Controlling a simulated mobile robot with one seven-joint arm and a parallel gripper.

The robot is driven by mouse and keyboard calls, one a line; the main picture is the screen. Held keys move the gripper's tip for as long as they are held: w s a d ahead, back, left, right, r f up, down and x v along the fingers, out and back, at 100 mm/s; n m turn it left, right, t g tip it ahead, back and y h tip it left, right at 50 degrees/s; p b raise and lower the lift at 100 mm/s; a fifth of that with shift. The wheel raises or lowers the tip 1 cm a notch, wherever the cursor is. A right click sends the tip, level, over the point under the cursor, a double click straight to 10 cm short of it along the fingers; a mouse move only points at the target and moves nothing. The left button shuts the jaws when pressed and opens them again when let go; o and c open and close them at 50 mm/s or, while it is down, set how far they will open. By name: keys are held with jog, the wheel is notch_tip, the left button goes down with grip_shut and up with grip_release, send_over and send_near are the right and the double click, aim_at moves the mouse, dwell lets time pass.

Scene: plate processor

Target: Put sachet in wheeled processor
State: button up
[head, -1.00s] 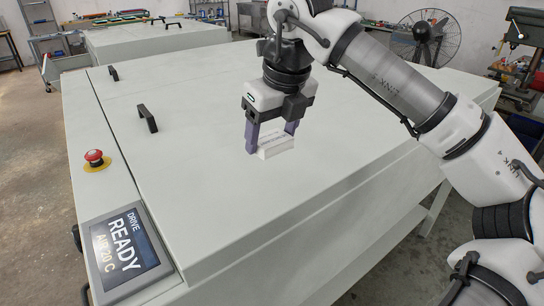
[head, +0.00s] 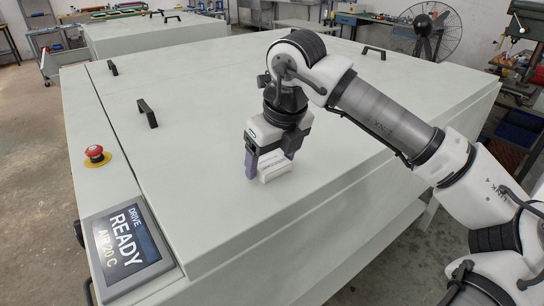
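My gripper (head: 270,165) has its two purple-grey fingers on either side of a small white block-like packet with faint print, which I take as the sachet (head: 276,170). It appears shut on the packet. The packet is low over the flat top of a large pale grey cabinet (head: 210,190), close to its near right edge. I cannot tell whether the packet touches the top. The cabinet top looks closed, with black handles. No wheels show on this cabinet, so I cannot tell whether it is the wheeled processor.
A display panel (head: 125,245) reading READY and a red button (head: 95,153) are on the cabinet's left side. A second pale cabinet (head: 155,38) stands behind, with trays on top. A fan (head: 428,32) stands at the back. Most of the near cabinet's top is clear.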

jog(key=shift+o, duration=1.2)
jog(key=shift+r, duration=0.15)
